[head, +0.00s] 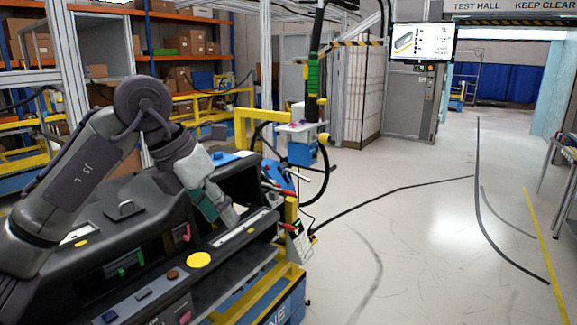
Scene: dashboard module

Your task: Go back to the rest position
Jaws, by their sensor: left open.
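My left arm comes in from the left and bends over the black dashboard module (190,255). My left gripper (222,216) points down at the right part of the module's upper face, near a light strip. It is open, with a green-faced finger on the left and a grey one on the right. I see nothing between the fingers. I cannot tell whether the fingertips touch the module. My right gripper is not in view.
The module rests on a yellow and blue stand (290,290). Behind it are a yellow frame (243,125), a post with a cable, and shelves with boxes (185,42). A screen (423,41) hangs further back. The floor (420,250) to the right is mostly clear.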

